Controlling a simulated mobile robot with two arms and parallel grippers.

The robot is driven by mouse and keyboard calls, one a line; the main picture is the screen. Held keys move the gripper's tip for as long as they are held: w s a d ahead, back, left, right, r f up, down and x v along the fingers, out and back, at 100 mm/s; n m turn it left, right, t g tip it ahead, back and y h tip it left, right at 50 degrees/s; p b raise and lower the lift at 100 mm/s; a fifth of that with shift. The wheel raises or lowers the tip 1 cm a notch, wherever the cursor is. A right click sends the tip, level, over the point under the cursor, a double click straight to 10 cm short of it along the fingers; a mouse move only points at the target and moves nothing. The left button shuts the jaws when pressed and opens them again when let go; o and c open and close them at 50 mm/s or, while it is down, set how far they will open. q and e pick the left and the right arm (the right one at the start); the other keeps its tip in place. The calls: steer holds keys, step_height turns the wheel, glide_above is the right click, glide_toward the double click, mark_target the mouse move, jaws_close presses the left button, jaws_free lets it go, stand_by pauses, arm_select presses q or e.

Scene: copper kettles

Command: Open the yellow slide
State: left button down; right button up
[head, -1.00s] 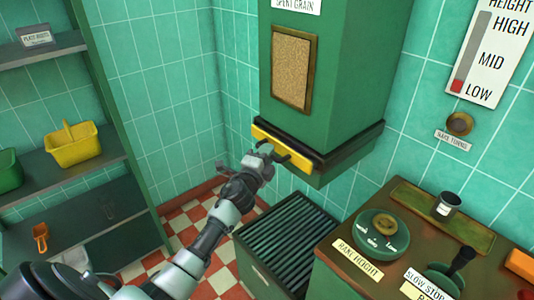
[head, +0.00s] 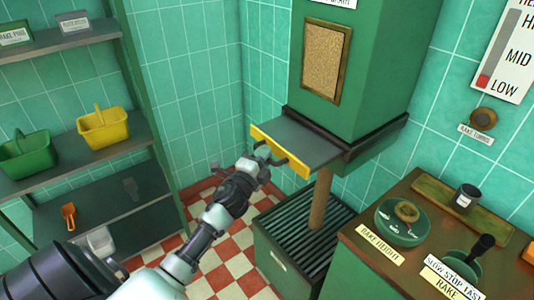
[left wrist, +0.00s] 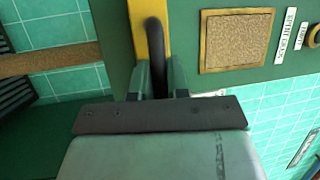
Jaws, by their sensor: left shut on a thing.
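The yellow slide (head: 295,160) is a yellow-fronted plate at the bottom of the green spent grain chute (head: 375,50). It stands pulled out toward me, with its grey top plate (head: 298,138) showing. A brown stream of grain (head: 319,200) falls from under the chute into the green grated box below. My left gripper (head: 262,158) is shut on the dark handle of the slide. In the left wrist view the dark handle (left wrist: 155,50) sits between the fingers, against the yellow front (left wrist: 137,22). My right gripper is not in view.
The green grated box (head: 275,255) stands on the floor under the slide. At right is a counter with the rake height dial (head: 402,220) and a slow/stop/fast lever (head: 480,248). At left, shelves hold a yellow basket (head: 104,132) and a green basket (head: 28,155).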

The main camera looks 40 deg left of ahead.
arm_select(q)
steer(key=shift+w, duration=0.1)
steer(key=c, duration=1.6)
jaws_free()
steer(key=o, duration=0.5)
steer(key=shift+s+d+f, duration=0.1)
steer(key=shift+s, duration=0.1)
steer(key=b+v, duration=0.2)
steer(key=v, duration=0.8)
steer(key=shift+s, duration=0.2)
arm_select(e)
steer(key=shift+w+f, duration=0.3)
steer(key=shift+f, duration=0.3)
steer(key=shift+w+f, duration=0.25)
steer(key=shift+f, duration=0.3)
